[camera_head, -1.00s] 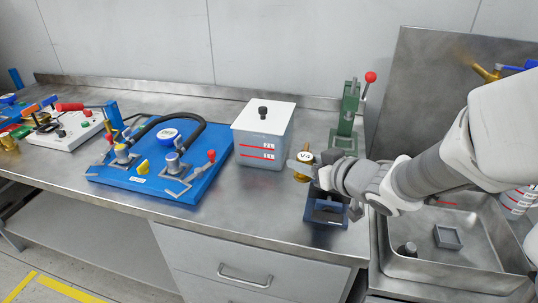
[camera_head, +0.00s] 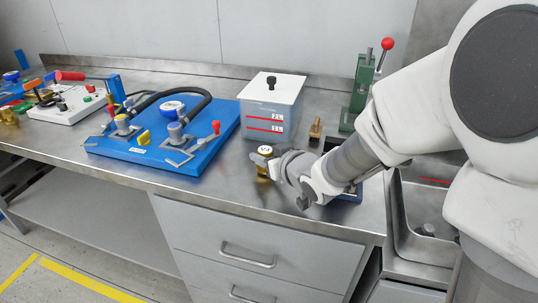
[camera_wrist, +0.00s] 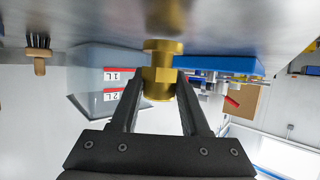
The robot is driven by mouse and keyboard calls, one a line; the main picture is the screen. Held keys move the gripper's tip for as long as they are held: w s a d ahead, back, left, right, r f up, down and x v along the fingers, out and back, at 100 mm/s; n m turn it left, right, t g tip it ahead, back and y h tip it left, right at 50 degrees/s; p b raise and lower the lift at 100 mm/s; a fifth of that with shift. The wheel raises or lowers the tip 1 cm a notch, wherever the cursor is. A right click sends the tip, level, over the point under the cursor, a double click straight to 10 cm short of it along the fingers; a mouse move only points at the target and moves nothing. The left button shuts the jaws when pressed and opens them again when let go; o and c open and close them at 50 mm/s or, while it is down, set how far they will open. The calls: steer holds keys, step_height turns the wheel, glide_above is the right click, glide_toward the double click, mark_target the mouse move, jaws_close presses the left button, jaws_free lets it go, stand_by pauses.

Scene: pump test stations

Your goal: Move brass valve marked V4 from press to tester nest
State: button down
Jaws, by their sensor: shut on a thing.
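The brass valve marked V4 (camera_head: 264,161) has a round white label on top and stands upright in my gripper (camera_head: 268,167). In the wrist view the valve (camera_wrist: 160,70) sits between the two dark fingers of my gripper (camera_wrist: 158,86), which are shut on it. The green press (camera_head: 361,88) with a red ball lever stands behind my arm, its lower part partly hidden. A blue test plate (camera_head: 165,150) with a gauge, black hose and clamps lies to the left of the valve; I cannot tell which part is the nest.
A white container (camera_head: 270,105) with red level marks stands behind the valve, near a small brush (camera_head: 315,130). A blue fixture (camera_head: 350,193) is mostly behind my arm. A metal sink (camera_head: 415,235) is at right. Bare bench lies between the valve and the test plate.

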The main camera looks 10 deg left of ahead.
steer(key=shift+f, duration=0.15)
steer(key=c, duration=0.8)
jaws_free()
steer(key=shift+f, duration=0.25)
steer(key=shift+c, duration=0.2)
steer(key=o, duration=0.4)
steer(key=shift+o, duration=0.2)
steer(key=shift+r, duration=0.15)
